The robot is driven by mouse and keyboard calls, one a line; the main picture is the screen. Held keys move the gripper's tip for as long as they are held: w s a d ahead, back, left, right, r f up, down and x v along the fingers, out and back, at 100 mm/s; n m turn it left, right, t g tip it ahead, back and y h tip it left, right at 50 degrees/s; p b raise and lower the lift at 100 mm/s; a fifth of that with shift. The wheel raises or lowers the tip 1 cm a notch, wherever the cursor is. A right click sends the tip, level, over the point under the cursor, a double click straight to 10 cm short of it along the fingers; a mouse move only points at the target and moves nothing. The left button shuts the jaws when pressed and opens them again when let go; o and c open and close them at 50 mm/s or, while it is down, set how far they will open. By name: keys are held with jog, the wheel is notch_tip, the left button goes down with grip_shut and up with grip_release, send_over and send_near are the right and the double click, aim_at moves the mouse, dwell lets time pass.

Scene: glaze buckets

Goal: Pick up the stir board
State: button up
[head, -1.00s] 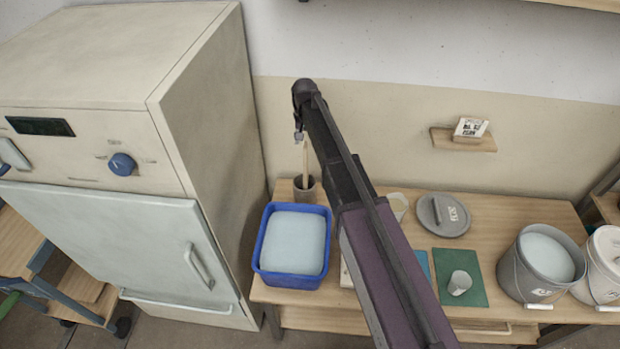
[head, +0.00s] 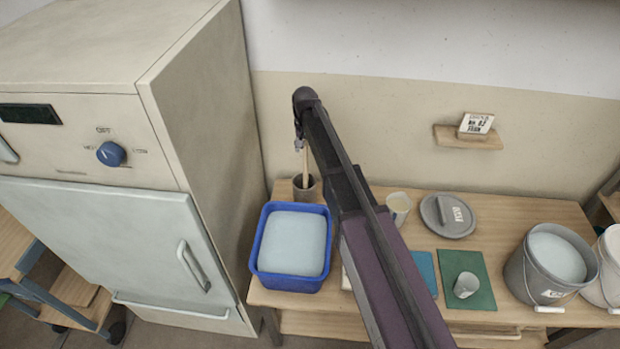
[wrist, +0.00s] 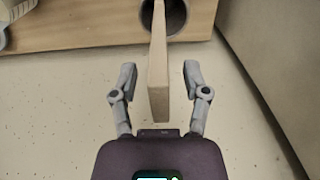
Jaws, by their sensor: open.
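The stir board (head: 305,166) is a light wooden stick standing upright in a dark cup (head: 305,188) at the back left of the table. In the wrist view the stir board (wrist: 158,70) runs from the cup (wrist: 176,16) toward my palm, and its near end lies between my fingers. My gripper (wrist: 158,78) is open, with a finger on each side of the board and a visible gap on both sides. In the head view my gripper (head: 299,141) is small, just above the cup, and partly hidden by my arm.
A blue tub (head: 262,282) of pale glaze stands in front of the cup. A tall cream cabinet (head: 200,130) is close on the left. A grey lid (head: 448,214), green mat (head: 482,290) and grey bucket (head: 522,272) are to the right. A small wall shelf (head: 455,140) is higher up.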

dwell(0.4)
grip_shut()
jog(key=shift+r, duration=0.2)
notch_tip(320, 180, up, 18)
jog(key=p, duration=1.8)
jog(key=shift+f, duration=0.2)
jog(key=shift+r, duration=0.1)
jog(key=shift+r+p, duration=0.45)
jog(key=shift+p, duration=0.1)
